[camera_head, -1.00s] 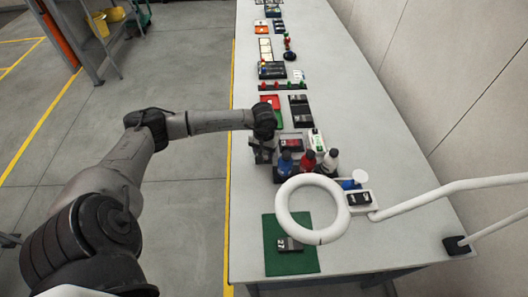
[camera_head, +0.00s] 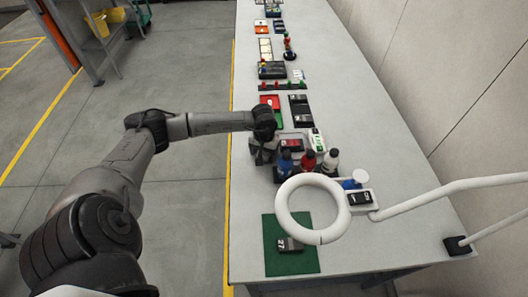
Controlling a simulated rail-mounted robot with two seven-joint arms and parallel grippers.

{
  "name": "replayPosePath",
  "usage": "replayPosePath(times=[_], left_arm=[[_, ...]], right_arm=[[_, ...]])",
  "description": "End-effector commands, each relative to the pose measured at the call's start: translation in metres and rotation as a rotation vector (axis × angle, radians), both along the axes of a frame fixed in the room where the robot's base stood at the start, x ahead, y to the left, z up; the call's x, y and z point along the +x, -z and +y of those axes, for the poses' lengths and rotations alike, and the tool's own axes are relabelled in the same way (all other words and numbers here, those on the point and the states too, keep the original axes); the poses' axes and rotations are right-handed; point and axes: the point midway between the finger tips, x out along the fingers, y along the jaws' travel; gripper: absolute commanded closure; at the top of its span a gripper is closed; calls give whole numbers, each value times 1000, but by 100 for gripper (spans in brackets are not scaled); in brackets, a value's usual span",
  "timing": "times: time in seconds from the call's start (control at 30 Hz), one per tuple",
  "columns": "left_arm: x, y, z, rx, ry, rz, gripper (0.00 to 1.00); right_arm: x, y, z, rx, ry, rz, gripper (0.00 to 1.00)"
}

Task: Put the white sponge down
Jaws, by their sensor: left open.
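My left gripper (camera_head: 263,154) is at the left edge of the long grey table, beside a grey tray and left of a row of bottles. It is open, and its fingers are small and dark here. I cannot clearly make out a white sponge; nothing white shows between the fingers. A small white and green item (camera_head: 317,140) lies behind the bottles, and I cannot tell what it is. My right gripper is not in view.
Blue (camera_head: 285,163), red (camera_head: 308,161) and white (camera_head: 330,163) bottles stand close to the gripper. A white ring lamp (camera_head: 284,222) overhangs a green mat (camera_head: 290,265). The table's right side (camera_head: 390,150) is clear.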

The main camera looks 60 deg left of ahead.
Motion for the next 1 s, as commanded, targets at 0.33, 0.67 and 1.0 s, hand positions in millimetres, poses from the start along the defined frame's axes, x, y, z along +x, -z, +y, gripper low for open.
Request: replayPosePath(times=[0.33,0.67,1.0], left_arm=[[1,-48,1,2,1,-4,29],[0,-102,1,1,0,-1,29],[0,-123,0,1,0,-1,29]], right_arm=[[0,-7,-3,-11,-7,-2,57],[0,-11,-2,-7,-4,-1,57],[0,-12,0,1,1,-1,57]])
